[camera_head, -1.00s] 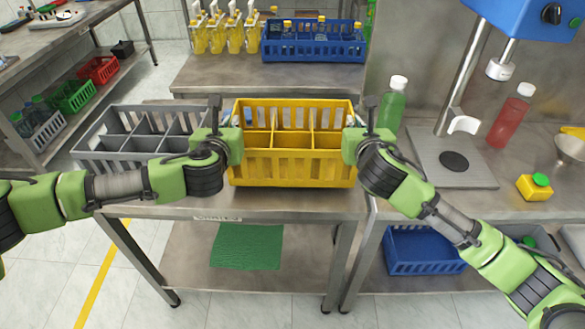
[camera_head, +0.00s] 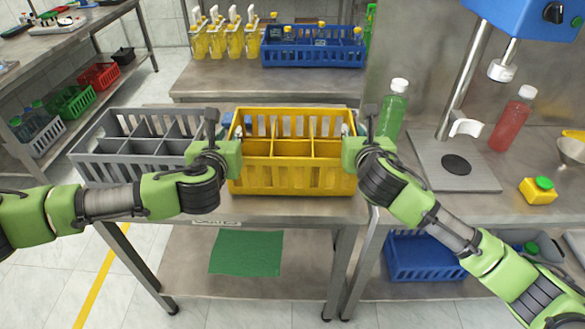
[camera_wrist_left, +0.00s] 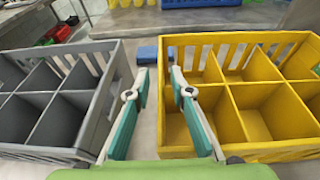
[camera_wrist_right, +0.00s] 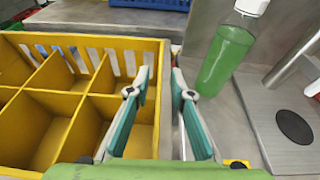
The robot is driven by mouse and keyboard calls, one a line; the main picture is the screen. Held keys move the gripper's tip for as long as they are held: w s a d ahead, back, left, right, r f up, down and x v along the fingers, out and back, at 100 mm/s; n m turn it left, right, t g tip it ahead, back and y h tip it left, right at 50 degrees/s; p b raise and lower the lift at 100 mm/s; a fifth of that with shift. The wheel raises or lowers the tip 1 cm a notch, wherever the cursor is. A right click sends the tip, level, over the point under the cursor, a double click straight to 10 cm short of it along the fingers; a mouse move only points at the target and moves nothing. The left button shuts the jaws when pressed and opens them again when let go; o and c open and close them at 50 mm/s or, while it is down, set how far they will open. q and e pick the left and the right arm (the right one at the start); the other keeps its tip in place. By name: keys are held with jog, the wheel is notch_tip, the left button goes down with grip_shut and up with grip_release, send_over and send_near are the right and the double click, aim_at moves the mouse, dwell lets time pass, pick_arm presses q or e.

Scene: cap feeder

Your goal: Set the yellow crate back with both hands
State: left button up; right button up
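The yellow crate (camera_head: 290,181) has divided, empty-looking compartments and stands on the steel table in the head view, upright. In the left wrist view its left wall shows beside and between my left gripper's fingers (camera_wrist_left: 159,90); the right finger overlaps the crate's inside. My left gripper (camera_head: 211,128) is at the crate's left end, fingers apart. My right gripper (camera_head: 364,130) is at the right end; in the right wrist view its fingers (camera_wrist_right: 159,90) are apart, one over the crate's inside and one outside. Contact with the walls cannot be made out.
A grey divided crate (camera_head: 90,163) stands close on the left. A green bottle (camera_head: 393,112) stands close behind my right gripper. A press stand (camera_head: 470,168) and a red bottle (camera_head: 513,120) are further right. A blue crate (camera_head: 313,58) sits on the table behind.

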pick_arm(q)
jog(key=v, duration=0.9)
jog(key=shift+s, duration=0.3)
pick_arm(e)
jog(key=v, duration=1.2)
pick_arm(q)
jog(key=shift+r, duration=0.15)
pick_arm(e)
jog(key=shift+s, duration=0.1)
